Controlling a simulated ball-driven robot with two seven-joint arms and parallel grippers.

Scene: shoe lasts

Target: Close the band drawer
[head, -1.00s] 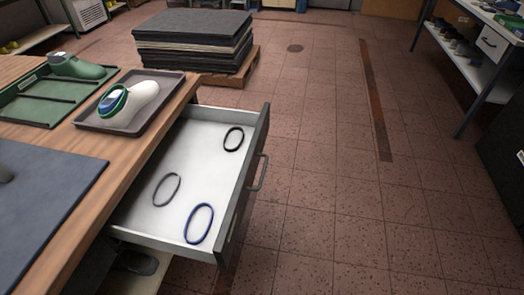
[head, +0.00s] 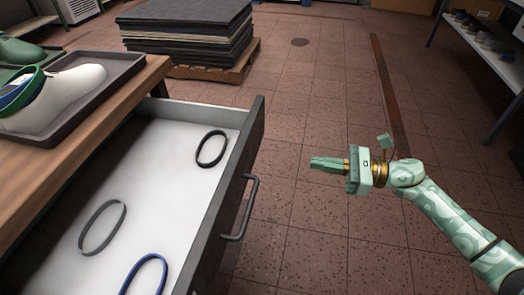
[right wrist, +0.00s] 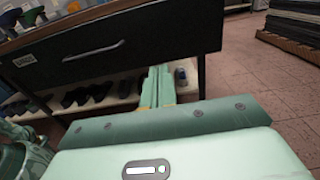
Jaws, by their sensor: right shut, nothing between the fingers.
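The band drawer (head: 150,180) stands open from the wooden bench, its dark front facing right with a bar handle (head: 241,208). In it lie a black band (head: 211,149), a grey band (head: 103,228) and a blue band (head: 146,275), apart from each other. My right gripper (head: 314,163) is shut and empty, right of the drawer front and apart from it. In the right wrist view its closed fingers (right wrist: 157,84) point toward a dark drawer front (right wrist: 170,40) with a handle (right wrist: 93,51). My left gripper is not in view.
A grey tray (head: 118,94) with a white shoe last (head: 65,92) sits on the bench. Stacked dark sheets (head: 186,32) lie on a pallet behind the drawer. A shelf with dark lasts (right wrist: 85,96) shows below the drawer. The tiled floor right of the drawer is open.

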